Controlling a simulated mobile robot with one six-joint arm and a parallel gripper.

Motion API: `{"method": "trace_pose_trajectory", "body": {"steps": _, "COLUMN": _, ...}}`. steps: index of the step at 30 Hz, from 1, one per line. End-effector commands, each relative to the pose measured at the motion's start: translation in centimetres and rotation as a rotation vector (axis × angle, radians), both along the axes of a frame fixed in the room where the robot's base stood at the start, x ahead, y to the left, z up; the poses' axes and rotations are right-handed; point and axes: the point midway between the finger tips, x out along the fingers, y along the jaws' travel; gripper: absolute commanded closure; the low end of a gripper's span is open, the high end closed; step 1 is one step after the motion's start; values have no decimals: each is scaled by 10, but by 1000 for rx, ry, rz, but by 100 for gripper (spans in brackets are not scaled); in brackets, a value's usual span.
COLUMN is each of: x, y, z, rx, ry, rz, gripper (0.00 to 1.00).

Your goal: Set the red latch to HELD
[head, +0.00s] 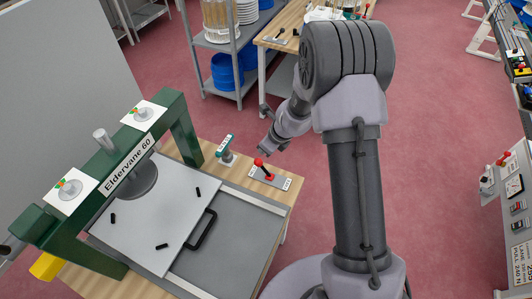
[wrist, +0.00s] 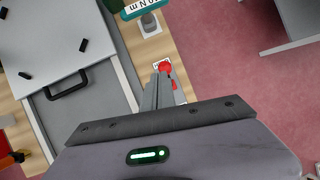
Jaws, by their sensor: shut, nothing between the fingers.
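The red latch (head: 264,169) sits on a small grey plate with white labels at its ends, near the right edge of the wooden bench. Its lever has a round red knob and leans toward the upper left in the head view. The label wording is too small to read. In the wrist view the red knob (wrist: 165,67) shows just beyond my fingertips, with part of the plate hidden behind the fingers. My gripper (head: 263,148) is shut and empty, close to the knob; it also shows in the wrist view (wrist: 158,82). I cannot tell whether it touches the knob.
A teal-topped tool (head: 225,148) stands left of the latch. The green press frame (head: 185,130) marked Eldervane 60 rises over a pale plate (head: 160,220) with a black handle (head: 202,230). A grey shelf (head: 232,55) stands behind. Red floor lies open right of the bench.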

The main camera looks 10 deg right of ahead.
Motion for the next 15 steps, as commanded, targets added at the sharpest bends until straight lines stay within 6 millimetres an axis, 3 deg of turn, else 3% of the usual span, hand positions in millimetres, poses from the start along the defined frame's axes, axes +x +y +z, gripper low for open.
{"method": "trace_pose_trajectory", "body": {"steps": 1, "x": -1, "y": 1, "z": 14, "rx": 0, "ry": -1, "rz": 1, "gripper": 100}}
{"method": "trace_pose_trajectory", "body": {"steps": 6, "x": -3, "y": 4, "z": 32, "rx": 0, "ry": 0, "rz": 0, "gripper": 100}}
{"method": "trace_pose_trajectory", "body": {"steps": 15, "x": -3, "y": 4, "z": 35, "rx": 1, "ry": 1, "rz": 0, "gripper": 100}}
